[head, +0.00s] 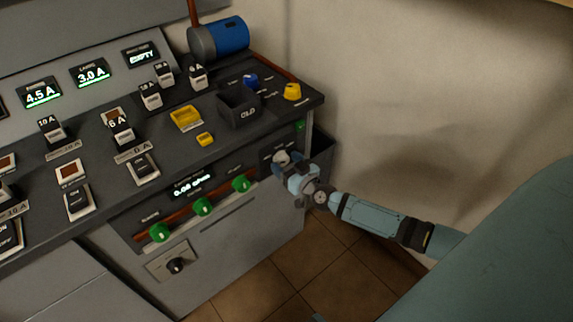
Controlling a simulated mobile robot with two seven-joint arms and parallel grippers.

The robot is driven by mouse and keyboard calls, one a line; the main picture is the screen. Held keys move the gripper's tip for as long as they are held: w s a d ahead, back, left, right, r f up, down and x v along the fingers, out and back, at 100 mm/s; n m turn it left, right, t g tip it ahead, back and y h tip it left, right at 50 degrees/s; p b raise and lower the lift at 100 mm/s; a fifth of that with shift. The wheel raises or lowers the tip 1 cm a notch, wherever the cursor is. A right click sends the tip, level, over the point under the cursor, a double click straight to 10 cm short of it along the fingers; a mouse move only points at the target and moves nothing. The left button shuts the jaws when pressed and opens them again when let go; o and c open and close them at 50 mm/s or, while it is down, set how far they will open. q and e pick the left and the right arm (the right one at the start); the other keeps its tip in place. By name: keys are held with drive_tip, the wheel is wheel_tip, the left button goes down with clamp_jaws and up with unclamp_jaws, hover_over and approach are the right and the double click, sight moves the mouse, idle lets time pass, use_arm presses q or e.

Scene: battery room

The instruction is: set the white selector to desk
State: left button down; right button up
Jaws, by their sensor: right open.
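The white selector (281,156) is a small pale knob at the right end of the console's front face. My right gripper (284,165) is at the selector, its open jaws close around or just in front of it. The gripper hides part of the knob and its labels, so I cannot tell where the selector points or whether the jaws touch it. My left gripper is not in view.
Three green knobs (204,207) line the front panel below a small display (193,184). A black knob (177,265) sits lower. Blue (250,80) and yellow (291,91) knobs and a dark bin (239,108) are on top. Tiled floor (335,262) is clear.

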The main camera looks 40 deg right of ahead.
drive_tip(key=shift+w, duration=0.1)
drive_tip(key=c, duration=0.9)
drive_tip(key=shift+m, duration=0.3)
drive_tip(key=shift+m+p, duration=0.35)
drive_tip(key=shift+m, duration=0.65)
drive_tip(key=m, duration=0.3)
drive_tip(key=shift+m, duration=0.3)
drive_tip(key=m, duration=0.3)
drive_tip(key=shift+m+b, duration=0.3)
drive_tip(key=shift+m, duration=0.9)
